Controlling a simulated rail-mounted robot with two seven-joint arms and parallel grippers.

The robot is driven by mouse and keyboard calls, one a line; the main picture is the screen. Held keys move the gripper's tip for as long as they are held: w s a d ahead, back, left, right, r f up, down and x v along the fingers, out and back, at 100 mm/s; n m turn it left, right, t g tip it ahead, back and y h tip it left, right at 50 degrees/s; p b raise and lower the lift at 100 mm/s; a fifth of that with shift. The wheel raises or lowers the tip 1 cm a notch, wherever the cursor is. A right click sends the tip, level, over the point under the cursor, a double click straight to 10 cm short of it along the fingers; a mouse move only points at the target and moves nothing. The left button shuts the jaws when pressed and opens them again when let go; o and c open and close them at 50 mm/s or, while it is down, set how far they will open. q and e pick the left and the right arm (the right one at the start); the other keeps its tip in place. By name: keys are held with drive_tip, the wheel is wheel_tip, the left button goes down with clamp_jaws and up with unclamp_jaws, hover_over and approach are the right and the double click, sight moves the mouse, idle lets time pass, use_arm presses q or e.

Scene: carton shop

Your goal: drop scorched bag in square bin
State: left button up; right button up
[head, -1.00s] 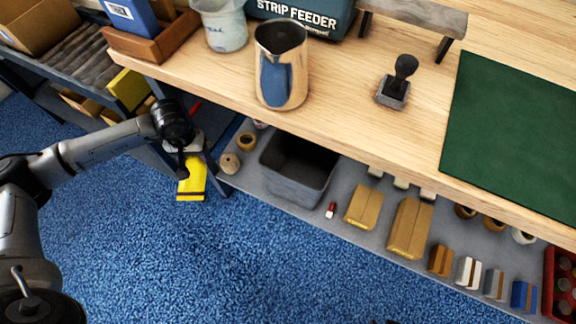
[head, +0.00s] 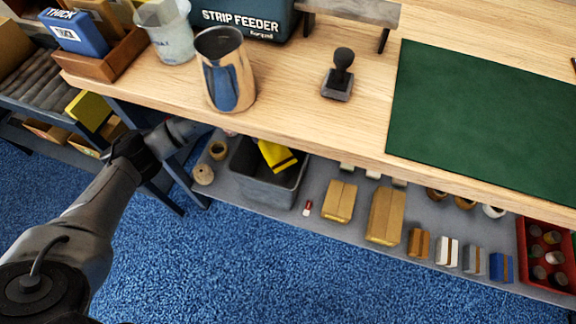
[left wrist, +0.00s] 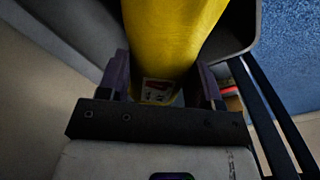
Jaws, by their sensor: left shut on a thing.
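The yellow bag (head: 277,156) has a dark band near its lower end. In the head view it is tilted at the mouth of the grey square bin (head: 262,192), its lower end within the bin's outline. I cannot tell how deep it is. In the left wrist view my left gripper (left wrist: 165,78) is shut on the yellow bag (left wrist: 172,35), with one finger on each side. In the head view the bench hides that gripper. My right gripper is not in view.
The bench top (head: 300,115) overhangs the bin. The lower shelf (head: 320,170) holds tape rolls (head: 204,174) left of the bin, and a small red-and-white item (head: 307,208) and cartons (head: 340,201) to its right. A metal pitcher (head: 226,70) stands above.

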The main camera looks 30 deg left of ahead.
use_arm(q)
drive_tip(key=shift+w+d+f, duration=0.15)
drive_tip(key=shift+f, duration=0.1)
wheel_tip(320, 180, down, 6)
drive_tip(key=b, duration=0.4)
drive_tip(key=shift+r, duration=0.25)
drive_tip(key=o, duration=1)
drive_tip(key=shift+o, duration=0.2)
wheel_tip(320, 180, up, 6)
drive_tip(key=shift+r+p, duration=0.15)
drive_tip(key=shift+p, duration=0.95)
drive_tip(key=shift+r, duration=0.65)
